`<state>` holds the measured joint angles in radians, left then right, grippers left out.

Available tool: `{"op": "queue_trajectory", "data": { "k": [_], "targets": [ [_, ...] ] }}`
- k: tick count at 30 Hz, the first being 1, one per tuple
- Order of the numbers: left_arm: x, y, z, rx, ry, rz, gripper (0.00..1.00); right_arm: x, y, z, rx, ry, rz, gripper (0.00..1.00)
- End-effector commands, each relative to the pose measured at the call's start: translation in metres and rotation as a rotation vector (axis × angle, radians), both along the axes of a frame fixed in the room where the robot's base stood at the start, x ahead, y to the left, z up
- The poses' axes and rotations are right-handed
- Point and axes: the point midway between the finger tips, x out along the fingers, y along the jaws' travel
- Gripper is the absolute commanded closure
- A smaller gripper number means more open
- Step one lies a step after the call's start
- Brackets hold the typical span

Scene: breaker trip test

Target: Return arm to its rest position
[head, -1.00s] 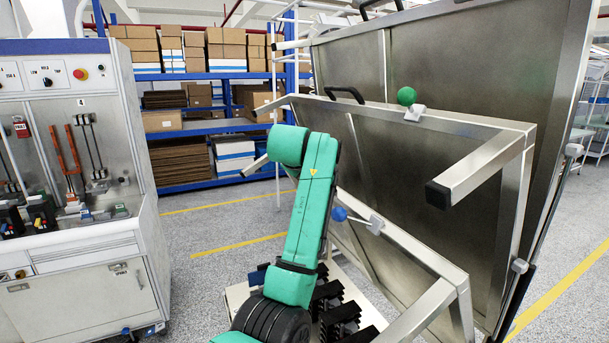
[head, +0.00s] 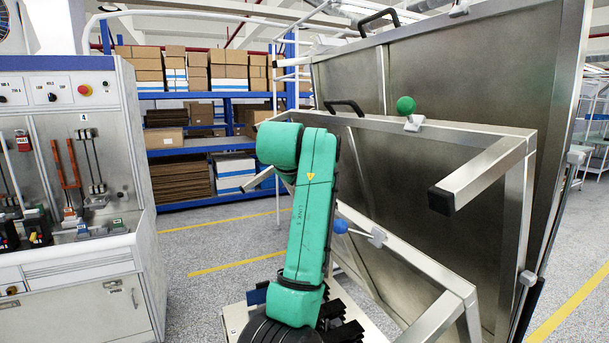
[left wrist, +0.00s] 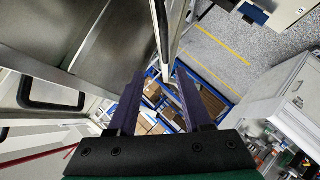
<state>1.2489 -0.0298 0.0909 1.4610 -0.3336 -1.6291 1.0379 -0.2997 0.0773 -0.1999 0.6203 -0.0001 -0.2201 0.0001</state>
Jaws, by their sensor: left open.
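My green arm (head: 308,205) stands nearly upright in the middle of the head view, folded at a rounded elbow at its top. It is in front of a large tilted metal panel frame. Its gripper does not show in the head view. In the left wrist view my left gripper (left wrist: 160,72) has its two dark fingers spread apart, with nothing between them. Beyond the fingers I see the distant shelf and floor. My right gripper is in neither view.
The metal panel frame (head: 470,140) with protruding bars, a green ball knob (head: 405,104) and a blue ball knob (head: 340,226) stands close right of the arm. A switch cabinet (head: 85,285) is at left. A blue shelf (head: 215,145) with boxes is behind. Floor between is clear.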

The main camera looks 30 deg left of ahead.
Motion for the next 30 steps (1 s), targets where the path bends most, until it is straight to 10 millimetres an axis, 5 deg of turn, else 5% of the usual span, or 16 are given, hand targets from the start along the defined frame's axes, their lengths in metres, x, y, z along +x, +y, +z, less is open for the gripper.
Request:
{"op": "queue_trajectory", "data": {
  "k": [11,14,20,24,30],
  "targets": [
    [0.001,0.000,-0.013,0.016,0.020,-0.010,0.50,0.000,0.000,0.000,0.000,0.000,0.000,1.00],
    [0.000,-0.001,-0.062,0.083,0.097,-0.056,0.50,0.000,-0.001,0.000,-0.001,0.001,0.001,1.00],
    [-0.038,-0.016,-0.219,0.313,0.350,-0.285,0.50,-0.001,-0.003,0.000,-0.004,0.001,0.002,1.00],
    [-0.096,-0.034,-0.316,0.455,0.521,-0.505,0.50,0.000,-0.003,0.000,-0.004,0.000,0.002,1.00],
    [-0.183,-0.061,-0.397,0.573,0.677,-0.799,0.50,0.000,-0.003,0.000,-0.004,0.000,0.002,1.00]
  ]
}}
